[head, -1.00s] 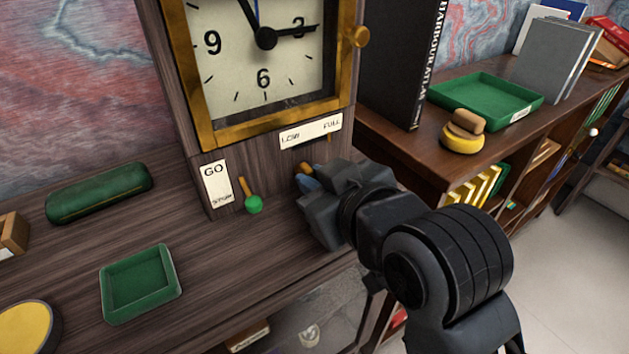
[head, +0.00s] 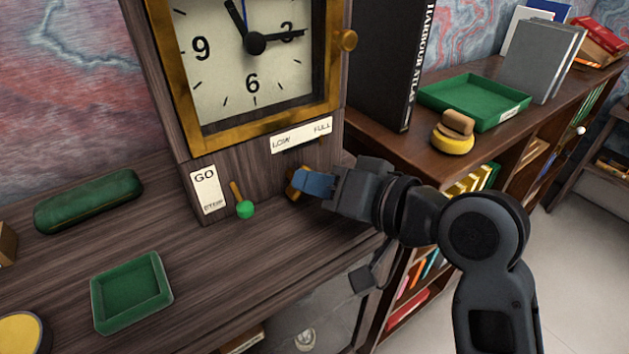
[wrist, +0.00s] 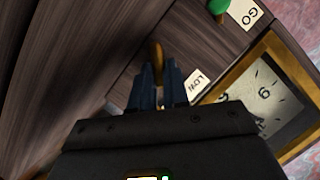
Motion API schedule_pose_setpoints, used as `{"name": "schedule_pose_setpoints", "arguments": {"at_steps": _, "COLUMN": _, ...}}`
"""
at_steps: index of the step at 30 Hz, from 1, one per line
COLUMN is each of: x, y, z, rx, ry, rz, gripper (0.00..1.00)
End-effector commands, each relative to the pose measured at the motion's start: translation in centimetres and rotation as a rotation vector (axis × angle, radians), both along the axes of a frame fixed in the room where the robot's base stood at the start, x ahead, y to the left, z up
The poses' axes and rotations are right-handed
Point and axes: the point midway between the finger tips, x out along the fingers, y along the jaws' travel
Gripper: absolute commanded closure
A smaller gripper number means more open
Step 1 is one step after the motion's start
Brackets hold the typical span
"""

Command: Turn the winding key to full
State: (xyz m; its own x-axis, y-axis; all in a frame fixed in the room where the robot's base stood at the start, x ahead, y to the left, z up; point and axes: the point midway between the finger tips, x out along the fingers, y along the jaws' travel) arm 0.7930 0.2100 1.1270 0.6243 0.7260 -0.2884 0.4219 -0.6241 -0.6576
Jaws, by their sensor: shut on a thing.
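The winding key (head: 294,183), a brass-coloured piece, sits on the lower front of the wooden clock case (head: 222,148), below the label reading LOW to FULL (head: 301,135). My gripper (head: 308,184) comes in from the right and is shut on the key; its blue fingers hide part of it. In the wrist view the key (wrist: 156,52) shows between the fingertips (wrist: 157,75). A small dark mark is under the label, too small to read as a setting.
A green-knobbed lever (head: 244,208) stands left of the key, by the GO/STOP label (head: 208,190). A green tray (head: 131,292) and a green case (head: 89,201) lie on the desk. A bookshelf (head: 450,150) stands to the right.

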Motion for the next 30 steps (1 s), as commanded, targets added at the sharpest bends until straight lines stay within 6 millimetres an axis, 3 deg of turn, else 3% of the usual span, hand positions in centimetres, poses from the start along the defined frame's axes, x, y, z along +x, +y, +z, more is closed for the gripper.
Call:
{"name": "schedule_pose_setpoints", "arguments": {"at_steps": 12, "x": 0.11, "y": -0.21, "z": -0.35, "rx": 0.158, "ry": 0.11, "rz": -0.002, "gripper": 1.0}}
{"name": "schedule_pose_setpoints", "arguments": {"at_steps": 29, "x": 0.13, "y": -0.21, "z": -0.41, "rx": 0.179, "ry": 0.125, "rz": -0.001, "gripper": 1.0}}
{"name": "schedule_pose_setpoints", "arguments": {"at_steps": 30, "x": 0.13, "y": -0.21, "z": -0.41, "rx": 0.179, "ry": 0.125, "rz": -0.001, "gripper": 0.82}}
